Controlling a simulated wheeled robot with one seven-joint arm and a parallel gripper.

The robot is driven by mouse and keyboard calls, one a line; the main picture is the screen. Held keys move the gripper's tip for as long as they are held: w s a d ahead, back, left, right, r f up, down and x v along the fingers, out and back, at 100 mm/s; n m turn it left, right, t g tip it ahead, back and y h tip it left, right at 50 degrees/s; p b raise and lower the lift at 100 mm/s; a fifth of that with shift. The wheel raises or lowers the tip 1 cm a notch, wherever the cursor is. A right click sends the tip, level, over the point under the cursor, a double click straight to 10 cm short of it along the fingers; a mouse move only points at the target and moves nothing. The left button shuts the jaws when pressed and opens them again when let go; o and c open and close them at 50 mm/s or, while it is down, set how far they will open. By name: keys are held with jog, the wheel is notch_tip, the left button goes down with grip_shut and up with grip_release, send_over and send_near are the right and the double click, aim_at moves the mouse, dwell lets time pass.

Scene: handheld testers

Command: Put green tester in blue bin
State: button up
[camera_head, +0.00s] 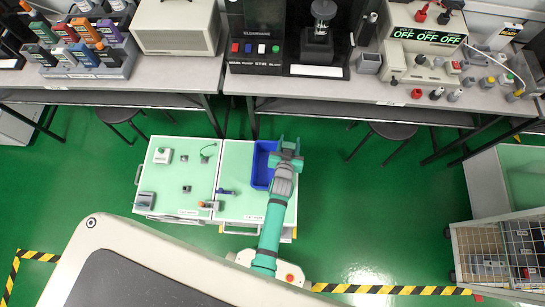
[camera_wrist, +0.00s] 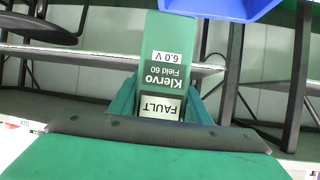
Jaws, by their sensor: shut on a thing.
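My gripper (camera_head: 287,150) is above the right edge of the blue bin (camera_head: 262,168), at the far end of my arm. In the wrist view my gripper (camera_wrist: 160,104) is shut on the green tester (camera_wrist: 166,40), with one finger on each side. The tester has labels reading "6.0 V", "Klervo Field 60" and "FAULT", upside down. The blue bin also shows in the wrist view (camera_wrist: 225,7), at the top, close beside the tester's far end. In the head view the tester cannot be told apart from my gripper.
The bin stands on a pale green cart top (camera_head: 240,207) with small parts to its left. A rack (camera_head: 85,45) of coloured testers is on the back bench. Stools (camera_head: 392,131) stand under the bench. A wire cage (camera_head: 500,252) is at right.

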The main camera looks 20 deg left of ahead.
jog(key=shift+n+y, duration=0.7)
jog(key=shift+y, duration=0.1)
jog(key=shift+s+a+f, duration=0.55)
jog(key=shift+a+f, duration=0.45)
jog(key=shift+f, duration=1.85)
jog(key=shift+s+a+f, duration=0.5)
jog(key=shift+a+f, duration=0.5)
jog(key=shift+f, duration=1.8)
jog(key=shift+s+a+f, duration=0.55)
jog(key=shift+a+f, duration=0.45)
jog(key=shift+f, duration=1.85)
jog(key=shift+f, duration=0.1)
jog(key=o, duration=1.1)
jog(key=v, duration=1.2)
jog(key=shift+s+r, duration=0.1)
jog(key=shift+r, duration=0.15)
